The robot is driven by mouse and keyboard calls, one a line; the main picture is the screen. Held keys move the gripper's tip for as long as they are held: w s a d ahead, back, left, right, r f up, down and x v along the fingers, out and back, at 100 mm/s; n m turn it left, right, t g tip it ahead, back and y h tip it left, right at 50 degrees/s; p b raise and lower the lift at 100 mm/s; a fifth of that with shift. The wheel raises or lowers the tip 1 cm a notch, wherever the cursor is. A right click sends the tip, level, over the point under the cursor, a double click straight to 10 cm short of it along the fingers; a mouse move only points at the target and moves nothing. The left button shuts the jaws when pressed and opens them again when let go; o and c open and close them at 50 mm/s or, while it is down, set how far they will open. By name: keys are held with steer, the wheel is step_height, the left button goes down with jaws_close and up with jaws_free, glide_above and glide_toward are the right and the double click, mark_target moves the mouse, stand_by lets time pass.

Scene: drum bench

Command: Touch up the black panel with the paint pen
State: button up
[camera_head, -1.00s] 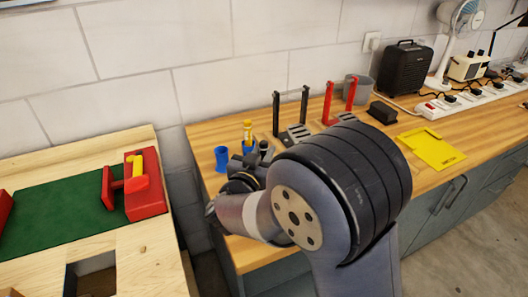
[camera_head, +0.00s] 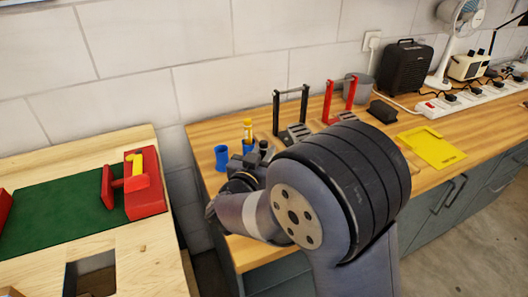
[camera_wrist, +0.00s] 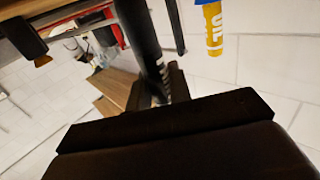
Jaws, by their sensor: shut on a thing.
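My gripper (camera_head: 255,160) is low over the left end of the wooden bench, partly hidden by my arm. It is shut on a dark pen (camera_wrist: 148,45), a black cylinder with white lettering in the wrist view. The pen's top seems to show in the head view (camera_head: 264,146). A yellow pen (camera_head: 248,131) stands upright in a blue holder just behind the gripper; it also shows in the wrist view (camera_wrist: 213,28), apart from the jaws. I cannot tell for sure which surface is the black panel; a black two-post stand (camera_head: 276,115) is behind the gripper.
An empty-looking blue cup (camera_head: 221,157) stands left of the gripper. A red stand (camera_head: 328,100), a small black block (camera_head: 382,111) and a yellow tray (camera_head: 432,148) are to the right. A gap separates the bench from a table with a green mat (camera_head: 60,212).

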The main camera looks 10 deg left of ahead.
mark_target(264, 141)
steer(key=shift+r+p, duration=2.1)
steer(key=shift+r, duration=0.4)
